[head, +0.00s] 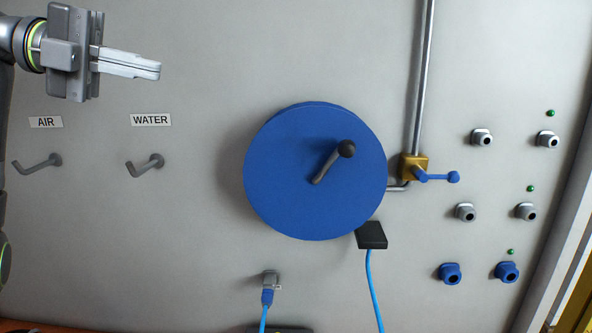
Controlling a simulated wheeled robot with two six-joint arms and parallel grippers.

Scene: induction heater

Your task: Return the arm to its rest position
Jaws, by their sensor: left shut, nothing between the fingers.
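My left gripper (158,70) is at the upper left of the head view. Its pale fingers are together and point to the right, with nothing between them. It is in front of the grey panel (220,45), above the AIR and WATER labels, and apart from every handle. My left arm comes in from the left edge, and part of it shows down that edge. My right gripper does not show.
A round blue cover (290,200) with a black-knobbed handle (335,160) is mid-panel. Hooked grey levers sit under the AIR label (46,122) and WATER label (150,119). A brass valve (412,167) with a blue lever and several connectors are at right. Blue cables hang below.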

